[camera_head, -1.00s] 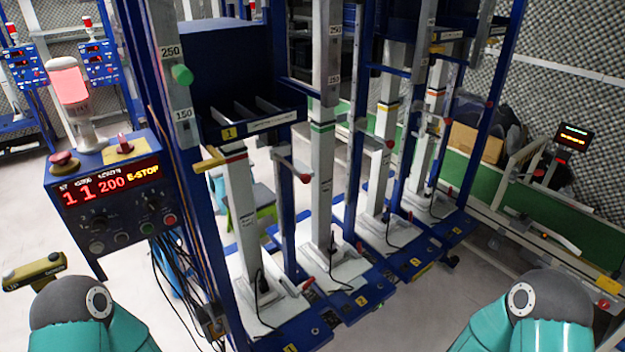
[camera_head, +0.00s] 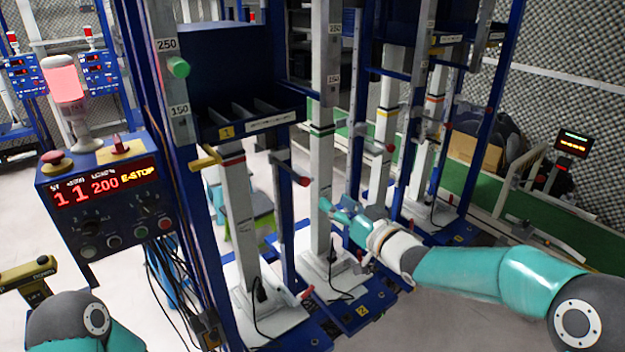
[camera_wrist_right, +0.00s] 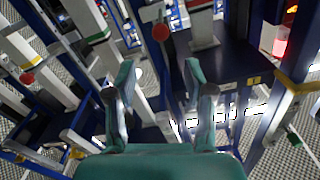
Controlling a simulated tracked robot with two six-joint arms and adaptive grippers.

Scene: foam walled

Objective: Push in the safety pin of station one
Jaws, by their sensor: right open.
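Station one is the nearest bay, with a yellow "1" plate (camera_head: 227,132). A yellow bar (camera_head: 207,160) sticks out at its left post, and a green knob (camera_head: 178,67) sits higher on the scaled column. A red-ball lever (camera_head: 303,181) is at its right side. I cannot tell for sure which is the safety pin. My right gripper (camera_head: 331,207) is open and empty, a little right of and below that red ball. In the right wrist view the open fingers (camera_wrist_right: 160,82) point towards a red ball (camera_wrist_right: 160,32), apart from it. My left gripper is out of view.
A control box (camera_head: 105,195) at left reads "1 1 200 E-STOP", with a lit red lamp (camera_head: 66,84) above. Blue posts and further stations stand behind my right forearm. Black cables (camera_head: 165,270) hang beside station one's left post. A green-sided conveyor (camera_head: 480,195) runs at right.

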